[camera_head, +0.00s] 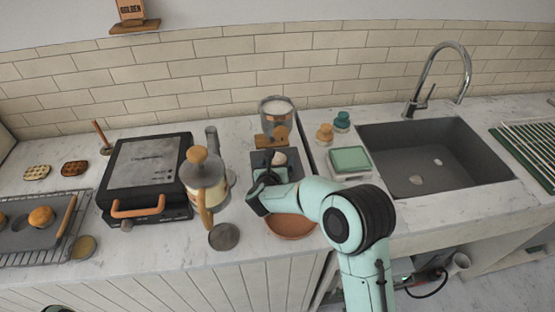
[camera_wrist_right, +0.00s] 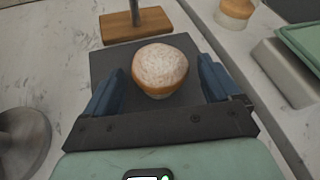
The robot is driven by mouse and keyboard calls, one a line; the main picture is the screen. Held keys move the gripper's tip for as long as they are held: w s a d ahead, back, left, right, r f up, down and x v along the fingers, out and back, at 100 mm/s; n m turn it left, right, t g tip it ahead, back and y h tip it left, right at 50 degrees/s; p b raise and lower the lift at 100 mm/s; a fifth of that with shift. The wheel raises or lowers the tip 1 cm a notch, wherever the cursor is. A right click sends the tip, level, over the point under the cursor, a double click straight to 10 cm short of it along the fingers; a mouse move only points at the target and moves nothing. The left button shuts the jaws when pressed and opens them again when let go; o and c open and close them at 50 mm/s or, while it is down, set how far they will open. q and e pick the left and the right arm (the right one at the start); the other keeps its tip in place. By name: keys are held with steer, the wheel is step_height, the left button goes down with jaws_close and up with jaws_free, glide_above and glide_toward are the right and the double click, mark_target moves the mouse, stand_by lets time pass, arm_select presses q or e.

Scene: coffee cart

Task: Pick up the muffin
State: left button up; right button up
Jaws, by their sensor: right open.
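The muffin (camera_wrist_right: 159,68) has a pale, dusted top and a tan base. It sits on a dark square slab (camera_wrist_right: 104,62) in the right wrist view. In the head view the muffin (camera_head: 279,158) shows as a small pale dome just beyond my right gripper (camera_head: 268,178). In the right wrist view my right gripper (camera_wrist_right: 164,88) is open, with one blue finger on each side of the muffin. I cannot tell whether the fingers touch it. My left gripper is not clearly seen; only a dark bit of my own shows at the bottom left edge.
A wooden-based stand (camera_wrist_right: 135,26) is just behind the slab. A terracotta dish (camera_head: 291,226) lies under my right arm. A kettle-like pot (camera_head: 205,180) and a black press (camera_head: 147,173) stand to the left. A green-topped box (camera_head: 349,160) and the sink (camera_head: 436,158) are to the right.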

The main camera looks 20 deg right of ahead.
steer(key=c, duration=1.2)
steer(key=shift+r, duration=0.15)
